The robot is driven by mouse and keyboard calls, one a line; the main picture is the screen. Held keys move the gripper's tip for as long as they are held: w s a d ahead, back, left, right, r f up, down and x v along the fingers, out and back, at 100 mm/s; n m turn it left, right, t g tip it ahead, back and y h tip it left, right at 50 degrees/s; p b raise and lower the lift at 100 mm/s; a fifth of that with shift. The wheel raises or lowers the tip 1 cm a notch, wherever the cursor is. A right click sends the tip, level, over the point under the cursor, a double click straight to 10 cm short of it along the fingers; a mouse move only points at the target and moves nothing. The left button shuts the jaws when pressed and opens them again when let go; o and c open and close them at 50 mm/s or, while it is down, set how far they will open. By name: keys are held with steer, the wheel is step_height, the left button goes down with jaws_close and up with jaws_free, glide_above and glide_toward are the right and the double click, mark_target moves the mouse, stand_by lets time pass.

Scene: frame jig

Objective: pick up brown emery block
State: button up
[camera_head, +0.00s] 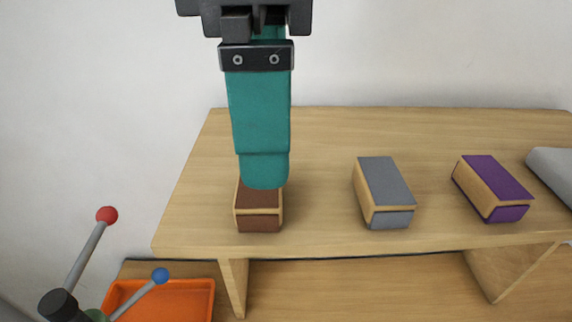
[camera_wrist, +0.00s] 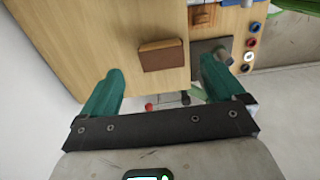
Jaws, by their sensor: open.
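The brown emery block (camera_head: 259,217) sits near the left front edge of a wooden shelf (camera_head: 330,240). It has brown faces and a wood-coloured band. My gripper (camera_head: 264,186), with teal fingers, hangs over it in the head view and hides its rear part. In the wrist view the brown block (camera_wrist: 163,55) lies ahead of the two spread fingers of my gripper (camera_wrist: 163,78), with a gap to each side. The gripper is open and holds nothing. I cannot tell how high the fingertips are above the block.
A grey block (camera_head: 385,192) and a purple block (camera_head: 493,188) stand to the right on the shelf, with a grey object (camera_head: 553,170) at the far right. Below left are an orange tray (camera_head: 165,299) and rods with red (camera_head: 107,215) and blue balls. A wall stands behind.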

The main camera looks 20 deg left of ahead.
mark_target(260, 193)
steer(key=shift+s+a+f+p, duration=0.1)
steer(key=shift+a+f+p, duration=0.1)
steer(key=shift+f, duration=0.85)
steer(key=shift+s+a+f+p, duration=0.1)
steer(key=shift+f+p, duration=0.15)
steer(key=shift+f, duration=0.75)
steer(key=shift+s+a+f+p, duration=0.1)
steer(key=shift+f+p, duration=0.1)
steer(key=shift+f, duration=0.85)
steer(key=c, duration=1.1)
steer(key=shift+c, duration=0.2)
